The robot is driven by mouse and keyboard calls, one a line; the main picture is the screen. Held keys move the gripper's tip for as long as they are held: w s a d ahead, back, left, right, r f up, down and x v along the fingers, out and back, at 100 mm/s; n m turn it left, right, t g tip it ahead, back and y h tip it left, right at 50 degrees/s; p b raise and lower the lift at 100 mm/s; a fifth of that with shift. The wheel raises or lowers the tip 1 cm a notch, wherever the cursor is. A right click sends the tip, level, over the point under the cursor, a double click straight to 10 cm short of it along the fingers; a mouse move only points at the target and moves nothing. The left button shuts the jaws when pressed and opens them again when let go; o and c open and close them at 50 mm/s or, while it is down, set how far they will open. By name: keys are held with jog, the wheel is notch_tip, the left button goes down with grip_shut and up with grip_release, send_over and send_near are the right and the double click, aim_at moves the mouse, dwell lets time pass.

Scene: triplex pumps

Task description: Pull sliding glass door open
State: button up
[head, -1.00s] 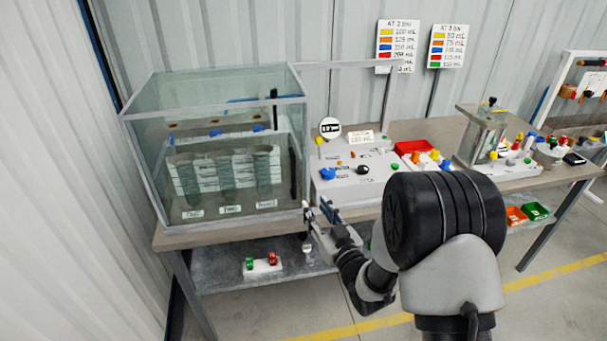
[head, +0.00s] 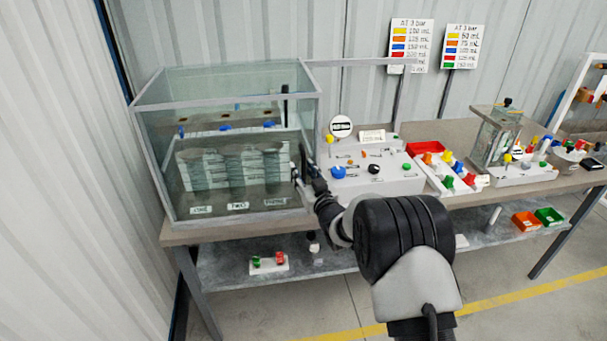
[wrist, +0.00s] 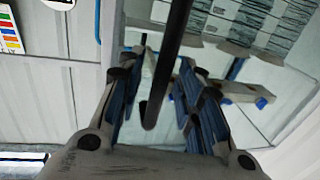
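The glass tank (head: 225,85) with the sliding door stands at the left end of the bench. Its clear front pane (head: 222,150) shows several grey cylinders behind it; I cannot make out a gap at the door's edge. A black vertical bar handle (wrist: 168,70) runs between my fingers in the wrist view. My gripper (wrist: 160,62) is open, with blue-padded fingers on either side of the bar and visible space around it. In the head view my gripper (head: 305,176) is at the tank's front right edge, and partly hides the handle there.
A white control panel (head: 400,182) with coloured knobs stands right of the tank. A lower shelf (head: 222,272) holds a small block with green and red knobs (head: 268,262). A corrugated wall (head: 70,180) is at the left.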

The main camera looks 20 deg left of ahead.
jog(key=shift+c, duration=0.6)
grip_shut()
